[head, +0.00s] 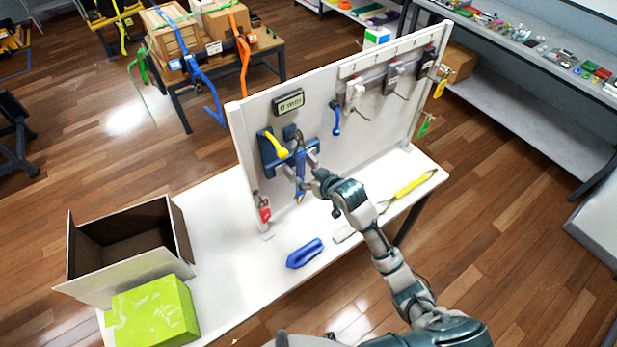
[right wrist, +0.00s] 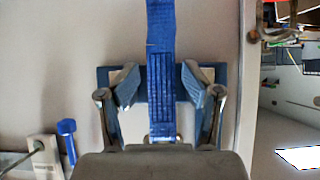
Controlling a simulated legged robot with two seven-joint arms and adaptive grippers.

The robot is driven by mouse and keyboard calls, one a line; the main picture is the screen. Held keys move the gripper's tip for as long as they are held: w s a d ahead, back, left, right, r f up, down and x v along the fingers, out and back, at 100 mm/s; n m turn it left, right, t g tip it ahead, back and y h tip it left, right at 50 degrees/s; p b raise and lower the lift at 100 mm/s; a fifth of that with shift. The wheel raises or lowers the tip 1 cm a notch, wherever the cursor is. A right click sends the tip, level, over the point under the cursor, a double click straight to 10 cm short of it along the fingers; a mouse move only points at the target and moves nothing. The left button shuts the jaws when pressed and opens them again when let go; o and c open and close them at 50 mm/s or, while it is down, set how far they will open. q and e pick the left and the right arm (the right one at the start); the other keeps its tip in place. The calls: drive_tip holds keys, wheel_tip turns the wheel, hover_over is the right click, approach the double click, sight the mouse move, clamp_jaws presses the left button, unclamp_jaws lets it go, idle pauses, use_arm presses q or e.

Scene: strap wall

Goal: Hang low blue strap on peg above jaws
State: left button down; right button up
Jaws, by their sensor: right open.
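A blue strap (head: 301,172) hangs in front of the upright white board, beside a dark blue wall bracket (head: 268,155). A dark peg (head: 291,131) shows above my jaws. I cannot tell whether the strap's top is on it. My right gripper (head: 309,158) is at the strap, close to the board. In the right wrist view the strap (right wrist: 161,60) runs between the two open fingers (right wrist: 160,95), with a gap on each side. The gripper's palm hides the strap's far end there. My left gripper is not in view.
A yellow handle (head: 276,144) is on the bracket, left of the strap. A folded blue piece (head: 305,253) and a yellow tool (head: 410,186) lie on the white table (head: 225,232). An open box (head: 130,262) and a green box (head: 152,315) are at the left.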

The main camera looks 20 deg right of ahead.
drive_tip(key=v, duration=1.2)
drive_tip(key=s+d+f+m+g+h, duration=0.25)
drive_tip(key=s+f+g, duration=0.45)
drive_tip(key=s+f, duration=1.7)
drive_tip(key=s+f+g+h+b, duration=0.1)
drive_tip(key=s+f+b, duration=0.15)
drive_tip(key=f, duration=1.45)
drive_tip(key=s+f+g+b, duration=0.1)
drive_tip(key=f+b, duration=0.2)
drive_tip(key=f, duration=1.5)
drive_tip(key=s+d+f+b, duration=0.2)
drive_tip(key=s+f+b, duration=0.2)
drive_tip(key=s+f, duration=1.2)
drive_tip(key=shift+s+d+f+n+g, duration=0.35)
drive_tip(key=shift+f+n, duration=0.1)
drive_tip(key=shift+f, duration=0.35)
